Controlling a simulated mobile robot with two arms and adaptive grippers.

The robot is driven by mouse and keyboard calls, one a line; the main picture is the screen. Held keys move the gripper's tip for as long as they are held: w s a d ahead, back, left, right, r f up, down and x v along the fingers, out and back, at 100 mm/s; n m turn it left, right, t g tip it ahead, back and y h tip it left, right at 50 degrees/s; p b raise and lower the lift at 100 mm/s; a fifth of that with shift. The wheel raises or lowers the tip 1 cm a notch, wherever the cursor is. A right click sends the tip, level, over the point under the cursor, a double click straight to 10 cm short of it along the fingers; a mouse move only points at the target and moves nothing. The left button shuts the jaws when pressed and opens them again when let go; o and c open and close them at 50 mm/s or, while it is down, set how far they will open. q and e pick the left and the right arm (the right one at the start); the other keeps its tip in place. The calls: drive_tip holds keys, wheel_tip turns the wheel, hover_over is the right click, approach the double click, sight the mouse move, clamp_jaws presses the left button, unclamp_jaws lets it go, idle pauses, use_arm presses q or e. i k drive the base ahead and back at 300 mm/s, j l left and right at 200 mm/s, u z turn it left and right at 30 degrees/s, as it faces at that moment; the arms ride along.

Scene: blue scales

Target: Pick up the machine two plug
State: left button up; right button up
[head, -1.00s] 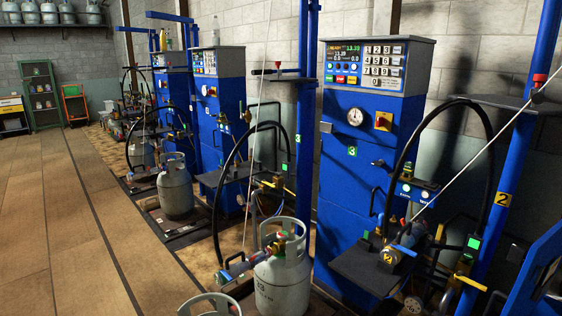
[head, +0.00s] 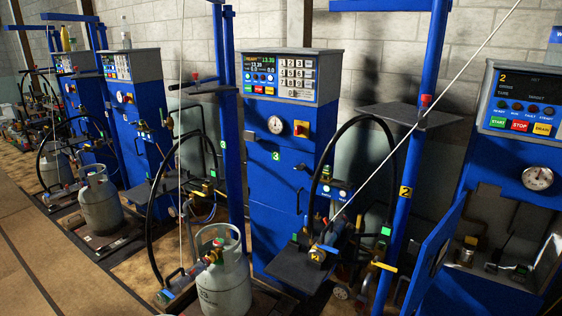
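Machine two (head: 525,125) is a blue cabinet at the right edge, with a "2" on its dark screen. Its lower compartment is open and holds a small metal cylinder (head: 465,252) and a dark, small item (head: 492,264) that may be a plug. A hose connector with a yellow "2" tag (head: 316,254) rests on a dark shelf (head: 290,272) in front of machine three. A black hose arches beside it. I cannot tell which of these is the machine two plug. Neither of my grippers is in view.
Machine three (head: 270,180) stands in the middle. A grey gas cylinder (head: 224,275) stands at its lower left, another (head: 98,200) farther left. A blue post (head: 405,200) with a "2" label and an open blue door (head: 433,255) stand before machine two. Bare floor lies lower left.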

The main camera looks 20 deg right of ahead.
sight(496, 255)
drive_tip(key=z, duration=1.1)
drive_tip(key=i+j+z, duration=0.2)
drive_tip(key=z, duration=0.25)
drive_tip(key=i+j+z, duration=0.5)
drive_tip(key=z, duration=0.35)
drive_tip(key=i+j, duration=0.1)
drive_tip(key=j, duration=0.25)
drive_tip(key=i+j+z, duration=0.1)
drive_tip(key=j, duration=0.25)
drive_tip(key=i+j, duration=0.15)
drive_tip(key=j, duration=0.2)
drive_tip(key=i+j+z, duration=0.1)
drive_tip(key=j, duration=0.25)
